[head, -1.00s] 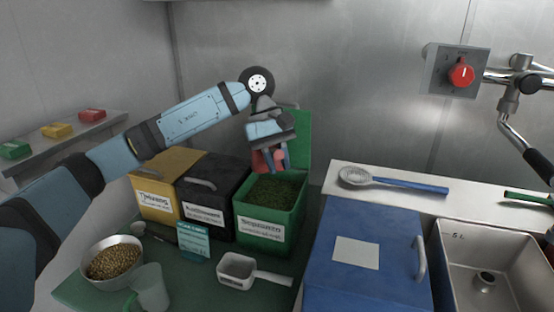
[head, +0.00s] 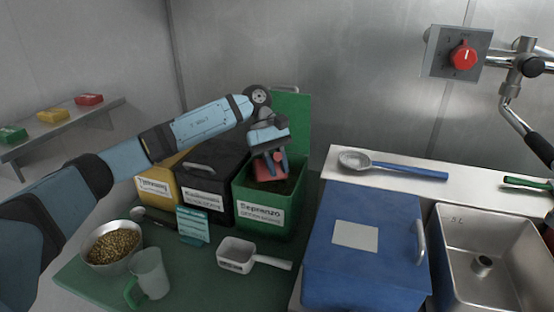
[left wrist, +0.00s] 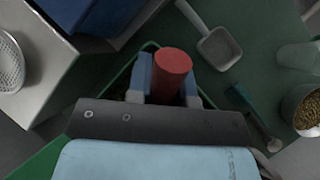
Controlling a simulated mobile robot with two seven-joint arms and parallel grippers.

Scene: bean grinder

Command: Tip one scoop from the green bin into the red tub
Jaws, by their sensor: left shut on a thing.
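The green bin (head: 272,214) stands open at the right end of the bin row, its lid (head: 292,110) raised behind it. Its contents look dark and are mostly hidden. My left gripper (head: 268,168) points down into the bin mouth, shut on a red cylindrical thing (head: 264,174). In the left wrist view the red thing (left wrist: 172,68) sits between the fingers. Its lower end is hidden, so I cannot tell whether it carries anything. A small red tub (head: 88,99) sits on the wall shelf at the far left. My right gripper is not in view.
Yellow (head: 156,184) and black (head: 208,190) bins stand left of the green one. A white scoop (head: 238,255), a bowl of beans (head: 110,245), a clear jug (head: 152,272) and a teal card (head: 193,224) are in front. A blue box (head: 362,260) stands right.

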